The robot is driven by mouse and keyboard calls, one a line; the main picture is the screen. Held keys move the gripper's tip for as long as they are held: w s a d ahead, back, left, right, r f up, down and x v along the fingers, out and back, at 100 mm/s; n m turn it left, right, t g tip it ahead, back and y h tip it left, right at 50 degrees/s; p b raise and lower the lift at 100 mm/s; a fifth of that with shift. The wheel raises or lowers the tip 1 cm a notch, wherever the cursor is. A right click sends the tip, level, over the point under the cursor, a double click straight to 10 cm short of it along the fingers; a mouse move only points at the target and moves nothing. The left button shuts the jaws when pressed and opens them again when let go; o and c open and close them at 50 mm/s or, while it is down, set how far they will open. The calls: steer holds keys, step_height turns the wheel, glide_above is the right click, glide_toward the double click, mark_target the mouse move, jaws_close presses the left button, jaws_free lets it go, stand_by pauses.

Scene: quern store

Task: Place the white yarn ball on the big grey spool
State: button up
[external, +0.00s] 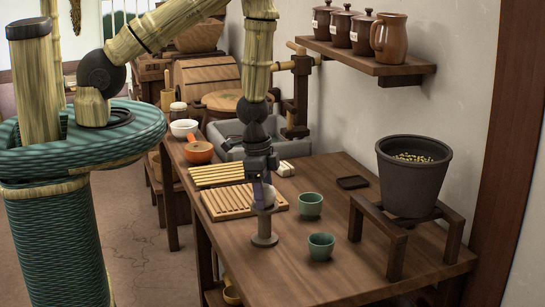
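A grey spool (264,239) stands upright near the left edge of the wooden table, with a round foot and a narrow stem. My gripper (264,200) points straight down right above it. A small pale, whitish shape, which may be the white yarn ball, shows between the fingertips and the top of the spool. The fingers hide most of it, so I cannot tell whether it is held or rests on the spool. The finger gap is too small to judge.
Two green cups (310,204) (321,246) stand right of the spool. Slatted wooden racks (243,202) lie behind it. A dark pot of grain (411,190) sits on a wooden stand (379,228) at right. A dark small tray (352,182) and a grey basin (230,140) are farther back.

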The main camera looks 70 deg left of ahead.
steer(key=shift+o, duration=1.1)
steer(key=shift+r, duration=0.15)
steer(key=shift+r, duration=0.45)
step_height(320, 180, up, 11)
steer(key=s+b, duration=0.1)
steer(key=shift+a, duration=0.4)
steer(key=shift+s, duration=0.1)
steer(key=s+a+r+n, duration=0.2)
steer(key=s+r+n, duration=0.1)
steer(key=r, duration=0.3)
steer(key=s+a+r+n+t, duration=0.1)
steer(key=s+a+r+n, duration=0.1)
steer(key=r, duration=0.4)
steer(key=shift+s+a+r+n+y, duration=0.4)
steer(key=shift+a+n, duration=0.15)
steer(key=shift+n, duration=0.35)
